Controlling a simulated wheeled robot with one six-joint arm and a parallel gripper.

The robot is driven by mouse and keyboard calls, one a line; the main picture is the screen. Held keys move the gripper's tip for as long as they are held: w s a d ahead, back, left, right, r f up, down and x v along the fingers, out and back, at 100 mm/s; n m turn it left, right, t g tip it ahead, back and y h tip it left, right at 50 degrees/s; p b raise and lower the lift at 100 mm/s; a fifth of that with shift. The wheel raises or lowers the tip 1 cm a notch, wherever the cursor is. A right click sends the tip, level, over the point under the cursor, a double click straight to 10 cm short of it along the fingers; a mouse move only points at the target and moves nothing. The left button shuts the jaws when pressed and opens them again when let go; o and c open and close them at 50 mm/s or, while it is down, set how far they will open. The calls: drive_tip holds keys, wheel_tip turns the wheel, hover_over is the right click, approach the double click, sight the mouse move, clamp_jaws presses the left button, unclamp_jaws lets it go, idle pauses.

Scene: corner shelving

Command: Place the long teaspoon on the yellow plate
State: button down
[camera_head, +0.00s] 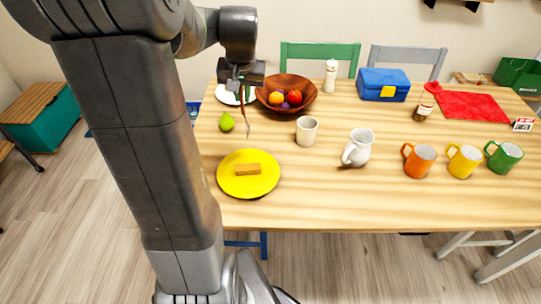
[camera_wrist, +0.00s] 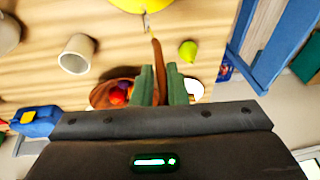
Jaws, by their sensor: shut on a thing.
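The long teaspoon (camera_head: 245,113) hangs from my gripper (camera_head: 240,91) in the head view, with its thin end pointing down. In the wrist view my gripper (camera_wrist: 162,82) has its two green fingers shut on the brown part of the teaspoon (camera_wrist: 157,55), whose narrow pale end points toward the plate. The yellow plate (camera_head: 265,187) lies near the front left edge of the table and carries a brown oblong piece of food (camera_head: 246,169). The plate's edge also shows at the top of the wrist view (camera_wrist: 132,5). The spoon is apart from the plate, behind it and above the table.
A green pear (camera_head: 227,122), a brown fruit bowl (camera_head: 309,99), a white plate (camera_head: 222,97) and a beige cup (camera_head: 306,134) stand near my gripper. A white jug (camera_head: 358,149) and several mugs stand to the right. The table between pear and yellow plate is clear.

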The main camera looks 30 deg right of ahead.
drive_tip(key=shift+w+d+f, duration=0.1)
drive_tip(key=shift+d+f, duration=0.15)
wheel_tip(320, 180, down, 9)
drive_tip(key=shift+f, duration=0.2)
drive_tip(key=shift+f, duration=0.1)
drive_tip(key=shift+f+b, duration=0.15)
drive_tip(key=shift+b, duration=0.15)
drive_tip(key=c, duration=1.4)
unclamp_jaws()
drive_tip(key=shift+c, duration=0.2)
drive_tip(key=v, duration=1.2)
drive_tip(key=shift+r+p, duration=0.25)
drive_tip(key=shift+p, duration=0.15)
